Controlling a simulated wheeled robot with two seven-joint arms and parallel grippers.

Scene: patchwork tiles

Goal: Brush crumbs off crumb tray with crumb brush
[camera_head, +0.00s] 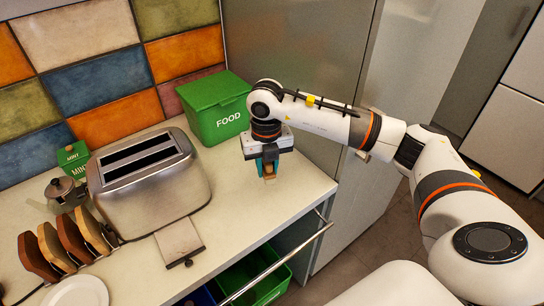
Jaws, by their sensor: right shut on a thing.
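The crumb tray (180,241) is a flat, light metal plate sticking out at the front base of the silver toaster (150,182). A small dark tab is at its front end. Crumbs on it are too small to make out. My right gripper (268,172) points down at the right part of the counter, to the right of the toaster and apart from the tray. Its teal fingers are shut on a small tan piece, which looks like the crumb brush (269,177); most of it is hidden. My left gripper is not in view.
A green FOOD box (216,107) stands behind my right gripper. An open drawer with bins (258,274) lies below the counter's front edge.

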